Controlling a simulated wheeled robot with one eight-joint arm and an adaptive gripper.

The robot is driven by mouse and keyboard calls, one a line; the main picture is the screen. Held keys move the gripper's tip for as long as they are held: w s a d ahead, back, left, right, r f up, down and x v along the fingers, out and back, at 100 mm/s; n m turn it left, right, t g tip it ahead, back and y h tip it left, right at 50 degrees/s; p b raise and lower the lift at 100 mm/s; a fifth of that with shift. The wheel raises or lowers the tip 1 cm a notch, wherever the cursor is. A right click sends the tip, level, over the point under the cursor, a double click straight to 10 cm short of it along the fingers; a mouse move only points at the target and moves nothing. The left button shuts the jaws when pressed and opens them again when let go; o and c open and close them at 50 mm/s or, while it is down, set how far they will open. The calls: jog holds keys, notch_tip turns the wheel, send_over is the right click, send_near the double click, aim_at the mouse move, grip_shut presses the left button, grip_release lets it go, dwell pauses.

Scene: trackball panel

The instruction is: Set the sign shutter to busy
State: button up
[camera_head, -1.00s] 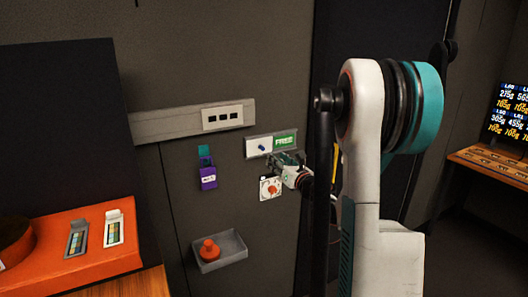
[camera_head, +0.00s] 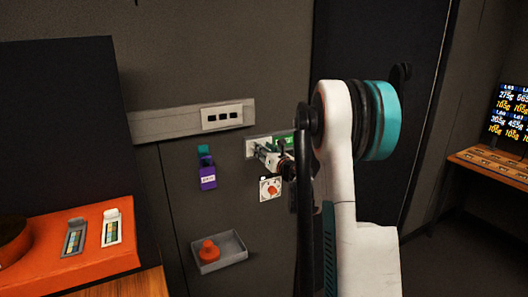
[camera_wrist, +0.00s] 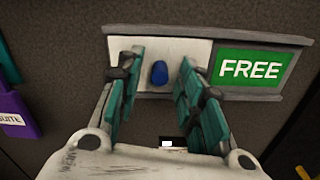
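The sign shutter (camera_wrist: 148,50) is a white plate with a blue knob (camera_wrist: 159,72), set in a grey frame on the wall. It covers the left part of the frame, and a green panel reading FREE (camera_wrist: 248,70) shows at the right. My gripper (camera_wrist: 158,70) is open in the wrist view, with one teal finger on each side of the knob and a gap to both. In the head view my gripper (camera_head: 262,152) is at the sign and hides the knob and most of the word FREE.
A white plate with an orange-red knob (camera_head: 271,189) is just below the sign. A purple holder (camera_head: 208,178) hangs to the left. A grey wall tray (camera_head: 232,247) with a red-orange object is lower down. A grey rail with a socket plate (camera_head: 222,117) is at upper left.

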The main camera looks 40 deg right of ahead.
grip_shut()
jog(key=shift+d, duration=0.1)
jog(key=s+d, duration=0.1)
jog(key=d, duration=0.2)
jog(key=s+d, duration=0.1)
jog(key=d, duration=0.7)
jog(key=shift+s+d+b, duration=0.2)
jog(key=shift+s+b, duration=0.15)
jog(key=shift+s, duration=0.05)
jog(key=shift+c, duration=0.2)
grip_release()
jog(key=shift+o, duration=0.6)
jog(key=shift+d, duration=0.25)
jog(key=shift+a, duration=0.2)
jog(key=shift+s, duration=0.1)
